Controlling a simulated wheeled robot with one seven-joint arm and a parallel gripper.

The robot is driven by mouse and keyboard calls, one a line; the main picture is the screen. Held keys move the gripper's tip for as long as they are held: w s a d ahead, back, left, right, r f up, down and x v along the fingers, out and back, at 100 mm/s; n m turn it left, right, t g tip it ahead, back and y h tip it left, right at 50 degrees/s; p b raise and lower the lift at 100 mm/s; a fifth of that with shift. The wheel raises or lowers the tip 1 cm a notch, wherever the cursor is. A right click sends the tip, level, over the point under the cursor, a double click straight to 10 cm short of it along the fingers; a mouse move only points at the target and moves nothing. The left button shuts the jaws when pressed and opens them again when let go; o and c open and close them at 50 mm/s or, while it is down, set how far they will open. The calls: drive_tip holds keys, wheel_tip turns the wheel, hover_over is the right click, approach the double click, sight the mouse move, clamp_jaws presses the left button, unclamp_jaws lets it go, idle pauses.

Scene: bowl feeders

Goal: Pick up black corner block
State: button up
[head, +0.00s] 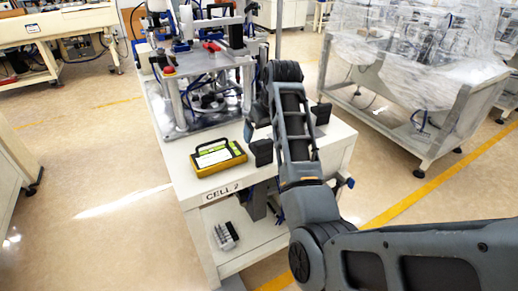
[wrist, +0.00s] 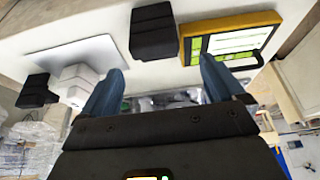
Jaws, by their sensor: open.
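Two black blocks are on the white cart top. One black block (wrist: 153,32) shows in the wrist view just beyond and between my fingertips; it also shows in the head view (head: 262,153), beside the yellow device. The other black block (wrist: 37,92) is at the left of the wrist view and right of my arm in the head view (head: 322,113). I cannot tell which is the corner block. My gripper (wrist: 162,64) is open with nothing between its blue fingers. In the head view, my arm hides most of it.
A yellow-framed device (head: 218,157) lies left of the nearer block; it shows in the wrist view (wrist: 280,20). A white block (wrist: 78,87) and a grey plate (wrist: 72,55) are near the other block. A metal feeder machine (head: 200,85) stands behind.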

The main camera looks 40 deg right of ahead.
sight(261, 144)
drive_tip(key=x, duration=0.7)
drive_tip(key=shift+s+d+f+p, duration=0.15)
drive_tip(key=shift+f+p, duration=0.15)
drive_tip(key=c, duration=1.1)
drive_tip(key=shift+r, duration=0.1)
